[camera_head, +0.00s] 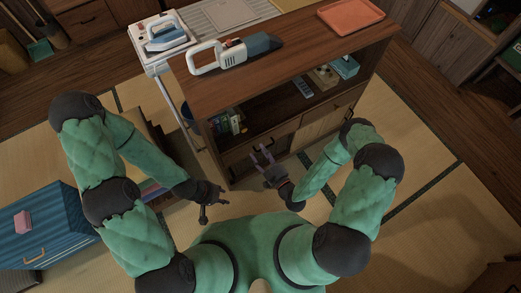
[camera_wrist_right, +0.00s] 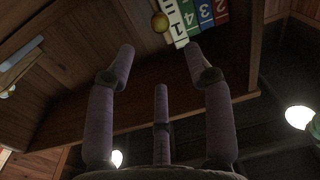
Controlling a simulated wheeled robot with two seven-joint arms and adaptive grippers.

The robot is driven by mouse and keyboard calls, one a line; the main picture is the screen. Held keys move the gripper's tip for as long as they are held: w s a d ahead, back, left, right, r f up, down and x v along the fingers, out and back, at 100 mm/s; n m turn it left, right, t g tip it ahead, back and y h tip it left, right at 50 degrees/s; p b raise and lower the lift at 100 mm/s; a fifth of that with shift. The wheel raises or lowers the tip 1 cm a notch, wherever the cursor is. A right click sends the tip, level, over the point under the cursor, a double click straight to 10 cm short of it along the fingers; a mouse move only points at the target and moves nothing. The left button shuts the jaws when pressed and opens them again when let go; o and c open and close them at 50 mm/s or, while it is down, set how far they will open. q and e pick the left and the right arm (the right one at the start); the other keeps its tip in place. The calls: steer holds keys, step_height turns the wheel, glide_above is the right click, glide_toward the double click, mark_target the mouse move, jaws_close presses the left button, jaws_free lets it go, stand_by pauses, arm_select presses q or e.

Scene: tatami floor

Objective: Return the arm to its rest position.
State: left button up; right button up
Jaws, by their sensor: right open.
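My right gripper (camera_head: 264,158) is in front of the wooden cabinet (camera_head: 290,62), near its lower drawers, with fingers apart and nothing between them. In the right wrist view its open fingers (camera_wrist_right: 160,75) point up toward wooden boards and a few numbered coloured spines. My left gripper (camera_head: 212,202) hangs lower, left of the right one, over the tatami. Its fingers are small and dark there, and I cannot tell whether they are open or shut.
A handheld vacuum (camera_head: 232,54) and an orange tray (camera_head: 350,15) lie on the cabinet top. An iron (camera_head: 165,35) stands on a white stand behind left. A blue chest (camera_head: 42,228) stands at the left. Tatami on the right (camera_head: 420,205) is clear.

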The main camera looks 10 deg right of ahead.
stand_by(0.3)
step_height(320, 180, down, 5)
steer(key=m+g+h, duration=0.1)
steer(key=m+g, duration=0.2)
steer(key=g, duration=0.5)
steer(key=s+r+m+g+h, duration=0.1)
steer(key=s+r+m+g, duration=0.1)
steer(key=s, duration=0.5)
steer(key=s+d+r+m+g+h+p, duration=0.1)
steer(key=s+r+m+g, duration=0.1)
steer(key=s+g, duration=0.4)
steer(key=shift+s+m, duration=0.55)
steer(key=shift+m, duration=0.35)
steer(key=shift+d, duration=0.1)
